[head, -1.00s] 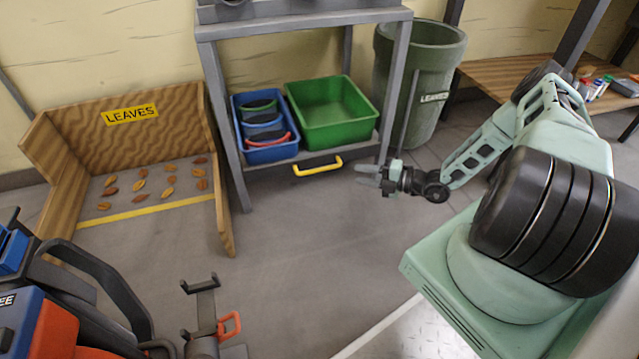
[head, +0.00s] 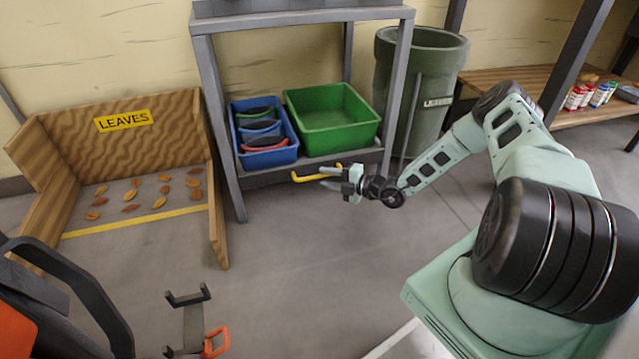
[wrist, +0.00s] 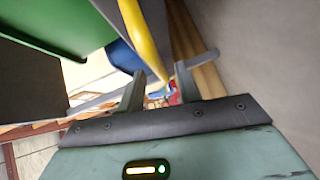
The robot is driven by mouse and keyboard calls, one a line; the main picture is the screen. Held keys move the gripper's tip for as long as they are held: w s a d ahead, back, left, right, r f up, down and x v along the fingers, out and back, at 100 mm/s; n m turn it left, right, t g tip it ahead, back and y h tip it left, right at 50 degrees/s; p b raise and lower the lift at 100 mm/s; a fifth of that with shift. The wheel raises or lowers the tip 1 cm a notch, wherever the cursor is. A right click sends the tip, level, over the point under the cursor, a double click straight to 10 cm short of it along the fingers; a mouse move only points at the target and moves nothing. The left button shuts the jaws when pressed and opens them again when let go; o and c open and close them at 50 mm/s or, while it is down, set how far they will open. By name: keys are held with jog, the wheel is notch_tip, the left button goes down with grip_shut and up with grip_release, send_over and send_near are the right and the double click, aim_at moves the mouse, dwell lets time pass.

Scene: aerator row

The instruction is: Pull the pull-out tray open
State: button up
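The pull-out tray (head: 265,177) is the grey lower shelf of the metal stand, and it looks pushed in. Its yellow handle (head: 304,179) sticks out at the front, partly covered by my gripper (head: 330,177). In the wrist view the yellow handle (wrist: 143,38) runs down toward the space between the two fingers of my gripper (wrist: 158,88). The fingers are apart. I cannot tell whether either finger touches the handle.
A blue bin (head: 266,157) with smaller containers and a green bin (head: 330,118) sit on the tray. A green barrel (head: 425,85) stands to the right. A wooden leaf bay (head: 65,190) stands left. The floor (head: 300,260) in front is clear.

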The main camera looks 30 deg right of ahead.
aim_at(319, 176)
jog(key=shift+b+x, duration=0.55)
jog(key=shift+x, duration=1.1)
grip_shut()
jog(key=shift+s+a+r+p, duration=0.1)
jog(key=shift+s+r+p, duration=0.05)
jog(key=shift+s+p, duration=0.35)
jog(key=s+a+p, duration=0.4)
jog(key=s+p, duration=0.3)
jog(key=s, duration=0.6)
jog(key=s+a+p, duration=0.3)
jog(key=s+p, duration=0.5)
jog(key=s, duration=0.5)
jog(key=shift+s+a, duration=0.35)
jog(key=shift+a, duration=0.05)
grip_release()
jog(key=shift+d, duration=0.1)
